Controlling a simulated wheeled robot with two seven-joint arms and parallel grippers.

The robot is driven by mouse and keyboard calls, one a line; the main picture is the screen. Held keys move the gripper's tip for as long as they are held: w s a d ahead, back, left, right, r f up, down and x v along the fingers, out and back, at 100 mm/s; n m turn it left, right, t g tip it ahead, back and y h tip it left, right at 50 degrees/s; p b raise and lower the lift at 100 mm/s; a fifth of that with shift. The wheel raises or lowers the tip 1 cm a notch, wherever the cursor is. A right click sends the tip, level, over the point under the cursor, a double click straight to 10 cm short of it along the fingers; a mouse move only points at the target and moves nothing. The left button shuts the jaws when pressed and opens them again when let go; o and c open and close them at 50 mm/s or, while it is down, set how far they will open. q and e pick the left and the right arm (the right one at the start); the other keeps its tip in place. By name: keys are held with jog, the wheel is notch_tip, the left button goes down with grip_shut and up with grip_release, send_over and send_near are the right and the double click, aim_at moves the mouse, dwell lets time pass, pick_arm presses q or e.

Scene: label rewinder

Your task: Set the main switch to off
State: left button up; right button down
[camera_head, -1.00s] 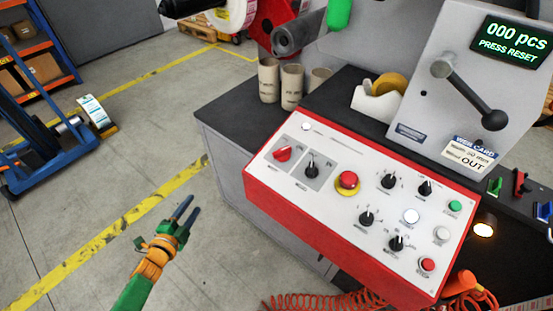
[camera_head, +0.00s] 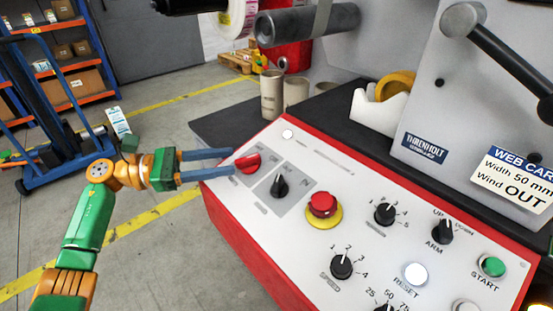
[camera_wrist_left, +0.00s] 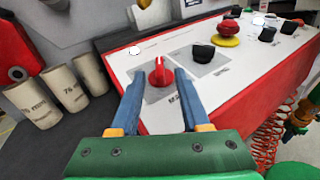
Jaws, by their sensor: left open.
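The main switch (camera_head: 248,163) is a red rotary knob on a grey plate at the left end of the sloping control panel (camera_head: 330,170). My left gripper (camera_head: 231,163) comes in from the left, open, with its two blue fingers pointing at the red knob. In the left wrist view the red knob (camera_wrist_left: 159,73) shows between the tips of the open fingers (camera_wrist_left: 158,76), its ridge roughly upright in the picture. I cannot tell whether the fingers touch it. My right gripper is not clearly seen.
A black knob (camera_head: 279,186) sits close beside the red one, and a red emergency button (camera_head: 323,204) on yellow is farther right. Cardboard cores (camera_head: 272,95) and a tape dispenser (camera_head: 382,105) stand behind the panel.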

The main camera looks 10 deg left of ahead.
aim_at(244, 159)
pick_arm(q)
jog(key=p+x, duration=0.2)
jog(key=x, duration=0.2)
jog(key=shift+w+d+r, duration=0.15)
jog(key=shift+d+r, duration=0.05)
jog(key=shift+d, duration=0.15)
jog(key=shift+w+d+f, duration=0.15)
jog(key=shift+d, duration=0.2)
jog(key=shift+a, duration=0.15)
jog(key=c, duration=0.6)
grip_shut()
pick_arm(e)
jog(key=r, duration=0.1)
jog(key=a+r, duration=0.1)
jog(key=shift+s+a+r, duration=0.1)
jog(key=shift+s+r, duration=0.05)
jog(key=shift+r, duration=0.15)
